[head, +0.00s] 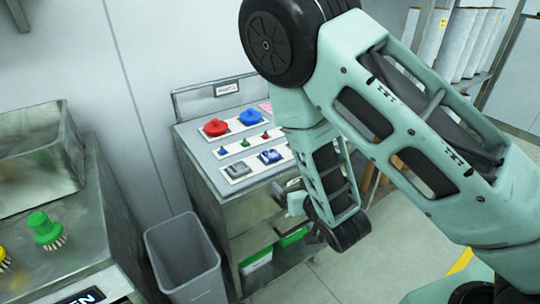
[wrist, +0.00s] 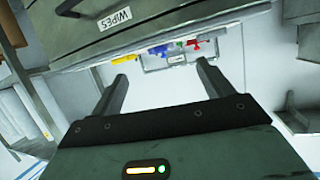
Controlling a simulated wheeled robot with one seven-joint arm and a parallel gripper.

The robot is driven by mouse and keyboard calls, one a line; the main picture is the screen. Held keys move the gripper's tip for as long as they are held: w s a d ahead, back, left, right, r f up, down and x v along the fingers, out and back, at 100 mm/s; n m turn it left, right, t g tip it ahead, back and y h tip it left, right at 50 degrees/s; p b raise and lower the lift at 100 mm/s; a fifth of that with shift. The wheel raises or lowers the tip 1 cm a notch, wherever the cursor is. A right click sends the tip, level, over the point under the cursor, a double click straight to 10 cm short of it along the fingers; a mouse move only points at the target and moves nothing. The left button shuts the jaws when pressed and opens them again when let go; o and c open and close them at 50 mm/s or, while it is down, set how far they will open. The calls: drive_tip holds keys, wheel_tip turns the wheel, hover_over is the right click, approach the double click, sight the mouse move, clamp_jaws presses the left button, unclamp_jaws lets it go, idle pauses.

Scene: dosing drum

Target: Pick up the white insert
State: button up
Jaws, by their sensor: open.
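I cannot make out a white insert for certain in either view. In the head view, a pale grey piece (head: 237,170) and a blue piece (head: 270,157) lie on a white strip at the front of the cart top (head: 203,152). My arm hides the right part of the cart top. My gripper (wrist: 164,71) is open in the wrist view, with nothing between its two dark fingers. In the head view, the gripper end is low beside the cart's right front and is partly hidden by my arm.
A red part (head: 215,127) and a blue part (head: 250,117) sit at the back of the cart top. A grey bin (head: 185,260) stands left of the cart. The wrist view shows a drawer labelled WIPES (wrist: 115,20) and coloured tools (wrist: 172,47) on a far wall.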

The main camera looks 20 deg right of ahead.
drive_tip(key=t, duration=0.1)
drive_tip(key=b, duration=0.9)
approach(267, 152)
drive_tip(key=shift+w+d+n+y, duration=0.2)
drive_tip(key=shift+d+n+y, duration=0.15)
drive_tip(key=shift+n+y, duration=0.05)
drive_tip(key=shift+p+x, duration=0.45)
drive_tip(key=shift+x, duration=2.6)
drive_tip(key=shift+a+f, duration=0.1)
drive_tip(key=c, duration=1.1)
